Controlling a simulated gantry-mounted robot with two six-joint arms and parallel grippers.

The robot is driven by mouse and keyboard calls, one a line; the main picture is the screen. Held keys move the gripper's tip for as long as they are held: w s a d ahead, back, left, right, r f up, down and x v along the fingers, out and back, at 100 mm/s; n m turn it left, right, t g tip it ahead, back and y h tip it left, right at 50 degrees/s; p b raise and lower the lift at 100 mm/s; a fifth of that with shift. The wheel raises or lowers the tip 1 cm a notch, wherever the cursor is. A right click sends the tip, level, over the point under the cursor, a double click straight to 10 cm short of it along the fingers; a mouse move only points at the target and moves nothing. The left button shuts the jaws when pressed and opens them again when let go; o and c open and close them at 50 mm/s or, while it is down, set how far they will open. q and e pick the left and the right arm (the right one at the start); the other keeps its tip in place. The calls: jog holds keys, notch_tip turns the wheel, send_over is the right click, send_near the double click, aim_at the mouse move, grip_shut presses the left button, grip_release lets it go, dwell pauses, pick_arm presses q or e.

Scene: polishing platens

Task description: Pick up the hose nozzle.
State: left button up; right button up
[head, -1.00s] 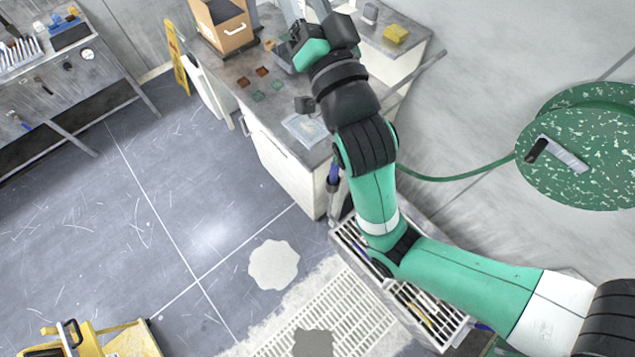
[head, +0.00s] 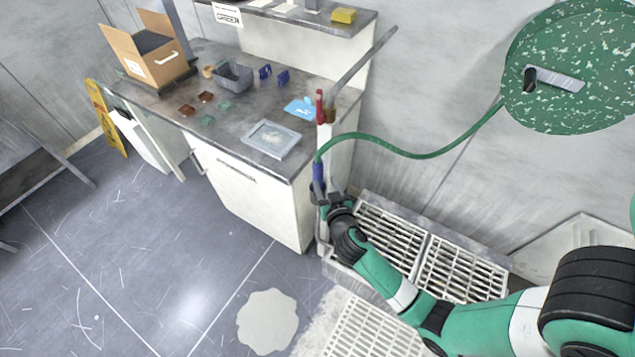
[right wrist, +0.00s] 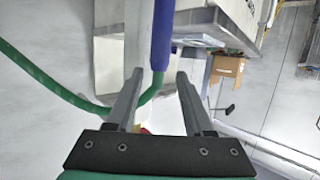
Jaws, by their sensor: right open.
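The hose nozzle (head: 318,173) is blue and hangs upright at the end of the green hose (head: 420,155), beside the right front corner of the workbench. My right gripper (head: 320,194) is at its lower part in the head view. In the right wrist view the blue nozzle (right wrist: 162,35) stands upright ahead, between the lines of the two fingers. My right gripper (right wrist: 158,76) is open there, with a finger to either side and nothing clamped. I cannot tell whether a finger touches the nozzle. My left gripper is out of view.
The workbench (head: 245,205) is close on the left, with a tray (head: 272,140) on top. A green hose reel (head: 560,105) is on the wall. Floor grates (head: 460,270) lie below right.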

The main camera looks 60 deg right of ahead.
aim_at(319, 169)
jog(key=b+x, duration=0.1)
jog(key=x, duration=0.7)
jog(key=shift+w+d+f, duration=0.1)
jog(key=shift+w+d, duration=0.15)
jog(key=shift+d, duration=0.05)
grip_shut()
dwell(1.1)
